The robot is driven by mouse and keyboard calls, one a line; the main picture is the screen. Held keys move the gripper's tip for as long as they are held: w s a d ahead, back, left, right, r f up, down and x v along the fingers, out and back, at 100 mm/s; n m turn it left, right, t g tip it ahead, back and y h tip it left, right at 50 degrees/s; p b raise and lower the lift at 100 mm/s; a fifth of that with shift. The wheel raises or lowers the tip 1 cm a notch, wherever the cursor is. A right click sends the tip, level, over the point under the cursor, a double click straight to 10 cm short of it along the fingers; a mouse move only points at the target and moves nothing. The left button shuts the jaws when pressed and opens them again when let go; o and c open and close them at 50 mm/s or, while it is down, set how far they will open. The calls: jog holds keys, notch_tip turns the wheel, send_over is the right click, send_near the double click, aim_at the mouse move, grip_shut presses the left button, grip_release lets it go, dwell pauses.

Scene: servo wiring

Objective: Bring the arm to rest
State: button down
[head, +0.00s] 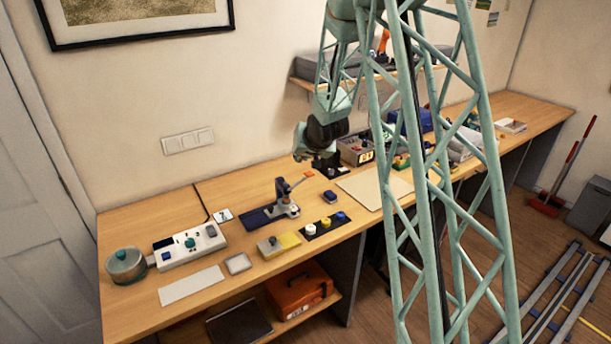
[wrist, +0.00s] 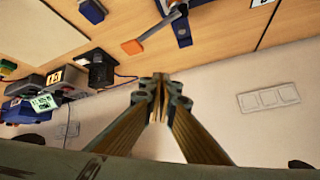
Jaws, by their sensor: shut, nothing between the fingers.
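My gripper shows in the wrist view (wrist: 160,85), its two fingers closed together at the tips with nothing between them. In the head view my pale green arm hangs down in front of the wall, above the back of the workbench (head: 148,222). My gripper's fingertips are hard to make out there. The dark wrist part hangs over the bench, up and to the right of a blue clamp-like device with a lever (head: 270,212). That device and its orange-tipped lever also show at the top of the wrist view (wrist: 172,25), apart from my fingers.
A power strip (head: 190,243), a pot (head: 126,266), a yellow-topped block (head: 279,244) and a board with buttons (head: 326,225) stand on the left bench. A grey-brown box (head: 356,150) stands near the wall. An orange case (head: 299,290) is on the lower shelf.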

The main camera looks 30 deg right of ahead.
dwell(0.4)
jog(key=s+a+r+n+g+b, duration=0.1)
jog(key=s+a+r, duration=0.45)
jog(key=s, duration=0.35)
jog(key=s+a+r+g+b, duration=0.1)
jog(key=s+a+r+b, duration=0.1)
jog(key=s+a+r, duration=0.5)
jog(key=s+a+r+n+g+b, duration=0.15)
jog(key=s+r, duration=0.35)
jog(key=s, duration=0.5)
jog(key=s+a+n+b, duration=0.1)
jog(key=s+a, duration=0.2)
jog(key=s, duration=0.9)
jog(key=s+a+g+y+b, duration=0.1)
jog(key=s+a, duration=0.3)
jog(key=s, duration=0.7)
jog(key=s+a+n+b, duration=0.1)
jog(key=s+a, duration=0.3)
jog(key=s, duration=0.8)
jog(key=shift+s+a+f+n+g, duration=0.2)
jog(key=shift+s+f+n+g, duration=0.1)
jog(key=shift+f+n+g, duration=0.05)
jog(key=shift+w, duration=0.1)
